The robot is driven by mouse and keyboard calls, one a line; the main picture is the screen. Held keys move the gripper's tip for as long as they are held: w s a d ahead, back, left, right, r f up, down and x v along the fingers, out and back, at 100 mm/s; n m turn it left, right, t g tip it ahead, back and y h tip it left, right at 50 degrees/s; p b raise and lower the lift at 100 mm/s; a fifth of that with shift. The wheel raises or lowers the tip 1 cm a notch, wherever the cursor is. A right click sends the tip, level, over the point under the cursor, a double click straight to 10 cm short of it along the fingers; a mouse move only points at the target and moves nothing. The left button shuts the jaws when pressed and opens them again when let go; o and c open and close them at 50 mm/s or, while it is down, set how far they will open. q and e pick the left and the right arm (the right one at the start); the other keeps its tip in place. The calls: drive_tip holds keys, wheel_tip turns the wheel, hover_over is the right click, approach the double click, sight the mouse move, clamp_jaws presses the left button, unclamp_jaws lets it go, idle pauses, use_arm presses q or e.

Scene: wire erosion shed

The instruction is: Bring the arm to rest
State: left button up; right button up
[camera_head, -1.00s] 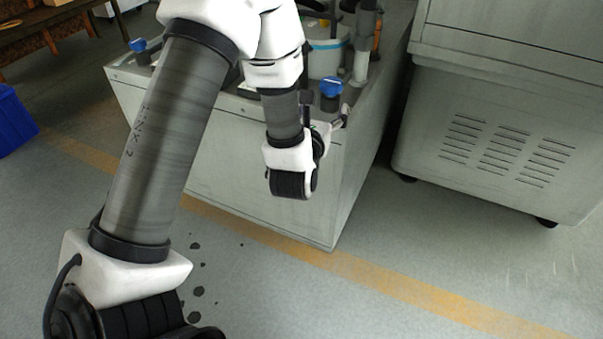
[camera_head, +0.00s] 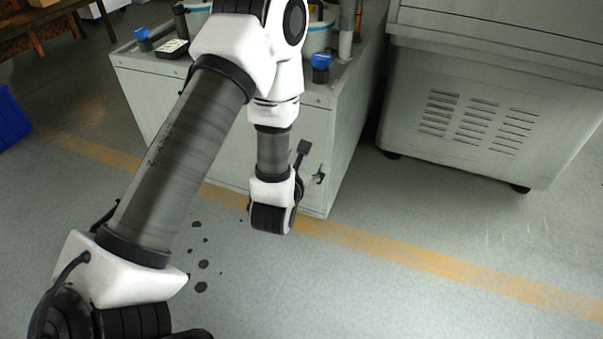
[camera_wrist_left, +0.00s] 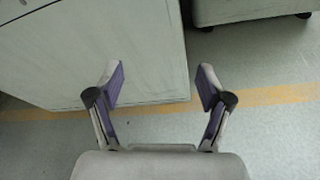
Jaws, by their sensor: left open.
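My left arm comes in from the left of the head view and bends down in front of a grey cabinet. My left gripper (camera_head: 318,176) is small and partly hidden behind its wrist there. In the left wrist view, the left gripper (camera_wrist_left: 161,88) is open, its two fingers wide apart with nothing between them. It faces the lower part of the cabinet (camera_wrist_left: 90,50) and the floor. My right gripper is not in view.
The cabinet (camera_head: 312,150) carries blue-capped items (camera_head: 321,66) and other gear on its top. A vented machine housing (camera_head: 480,115) stands to the right. A blue bin (camera_head: 10,120) is at the left edge.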

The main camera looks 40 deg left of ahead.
use_arm(q)
drive_tip(key=shift+s+d+f+m+g, duration=0.1)
drive_tip(key=shift+s+f+m+g, duration=0.1)
drive_tip(key=shift+f, duration=0.3)
drive_tip(key=shift+s+d+f+m+g, duration=0.1)
drive_tip(key=shift+s+f+m, duration=0.1)
drive_tip(key=shift+f, duration=0.25)
